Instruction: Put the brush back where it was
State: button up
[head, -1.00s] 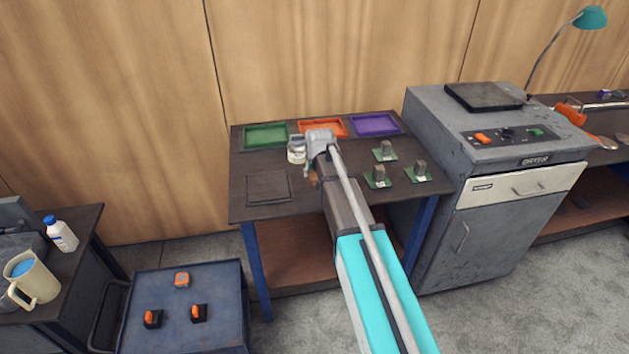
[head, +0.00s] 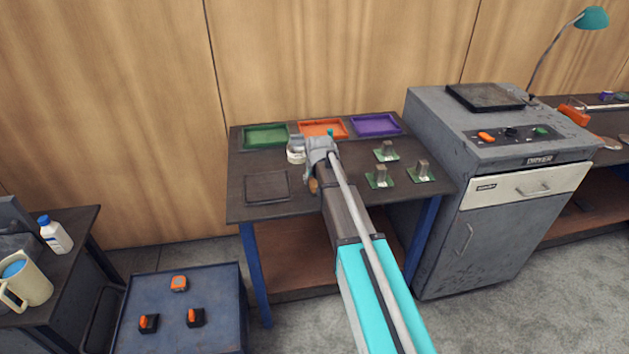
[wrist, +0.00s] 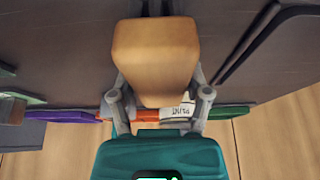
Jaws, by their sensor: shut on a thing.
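My gripper (head: 318,149) is over the left-middle of the dark workbench, reaching in from the front. In the wrist view its fingers (wrist: 152,8) are shut on the brush (wrist: 155,58), of which a tan, wood-coloured block-like part shows large between them. A small brown end of the brush (head: 313,186) shows below my gripper in the head view. The bristles are not clearly seen. A white paint pot (head: 295,155) stands just left of my gripper, partly hidden; its label shows behind the fingers in the wrist view (wrist: 177,112).
Green (head: 266,136), orange (head: 312,128) and purple (head: 376,125) trays line the bench's back. A dark square mat (head: 267,187) lies at the left front. Three green-based blocks (head: 387,151) stand right of my arm. A grey dryer (head: 485,150) adjoins on the right.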

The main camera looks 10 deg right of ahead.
jog(key=shift+f, duration=0.15)
jog(key=o, duration=1)
jog(key=p+v, duration=1.1)
jog(key=v, duration=0.1)
dwell(0.3)
dwell(0.6)
jog(key=s+g, duration=0.1)
jog(key=s, duration=0.7)
jog(key=s+g, duration=0.2)
jog(key=s, duration=0.6)
jog(key=s+f+g, duration=0.1)
jog(key=s, duration=0.7)
jog(key=shift+s+g, duration=0.2)
jog(key=shift+g, duration=0.1)
